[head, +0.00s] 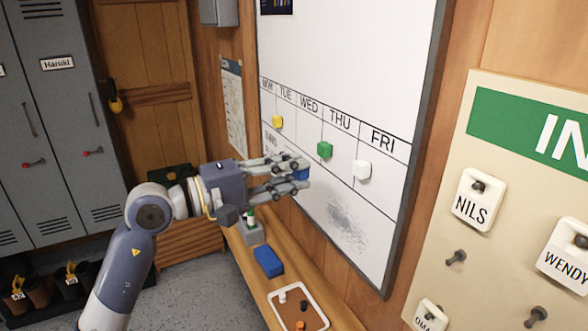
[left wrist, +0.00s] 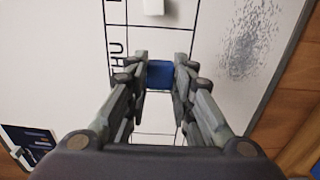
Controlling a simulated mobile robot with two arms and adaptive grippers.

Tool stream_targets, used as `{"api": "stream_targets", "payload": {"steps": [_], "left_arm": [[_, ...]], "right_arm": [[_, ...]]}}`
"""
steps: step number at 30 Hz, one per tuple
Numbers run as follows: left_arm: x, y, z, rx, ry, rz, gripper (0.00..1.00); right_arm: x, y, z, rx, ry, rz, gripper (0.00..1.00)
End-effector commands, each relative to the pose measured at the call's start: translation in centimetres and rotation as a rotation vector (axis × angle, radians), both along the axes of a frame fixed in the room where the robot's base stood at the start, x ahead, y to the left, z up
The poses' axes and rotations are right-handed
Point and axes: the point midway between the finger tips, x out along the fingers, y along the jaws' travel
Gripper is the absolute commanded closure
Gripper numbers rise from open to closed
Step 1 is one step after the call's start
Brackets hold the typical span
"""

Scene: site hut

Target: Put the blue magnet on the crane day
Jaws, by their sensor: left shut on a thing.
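The blue magnet (head: 301,174) is held between the fingertips of my left gripper (head: 305,175), in front of the whiteboard (head: 340,60). In the left wrist view the blue magnet (left wrist: 159,74) fills the gap between the fingers of the left gripper (left wrist: 160,78), with board lines behind it. I cannot tell whether it touches the board. The board has day columns MON to FRI. Small writing lies below MON, partly hidden; I read no crane word. My right gripper is not in view.
A yellow magnet (head: 277,121), a green magnet (head: 324,149) and a white magnet (head: 362,170) are on the board. A bench below (head: 335,312) bears a blue block (head: 268,261) and a white-rimmed tray (head: 272,299). A name-tag board (head: 455,130) stands right.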

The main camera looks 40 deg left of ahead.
Motion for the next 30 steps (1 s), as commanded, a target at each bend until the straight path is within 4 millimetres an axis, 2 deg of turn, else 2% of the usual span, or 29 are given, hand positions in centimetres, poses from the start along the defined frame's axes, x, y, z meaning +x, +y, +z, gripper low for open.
{"api": "stream_targets", "payload": {"steps": [6,9,20,22,30], "left_arm": [[2.0,-0.9,0.5,-0.002,0.001,-0.002,1.00],[2.9,-1.2,0.4,-0.004,0.001,-0.001,1.00],[6.2,-2.6,0.4,-0.005,0.001,-0.001,1.00],[6.7,-2.8,0.4,-0.003,-0.001,-0.001,1.00],[6.6,-2.8,0.0,0.000,0.000,0.000,1.00]], "right_arm": [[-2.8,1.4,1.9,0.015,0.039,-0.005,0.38],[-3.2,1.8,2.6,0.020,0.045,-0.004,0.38],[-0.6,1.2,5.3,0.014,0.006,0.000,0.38],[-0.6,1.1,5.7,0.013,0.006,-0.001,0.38],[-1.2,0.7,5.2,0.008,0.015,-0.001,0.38]]}}
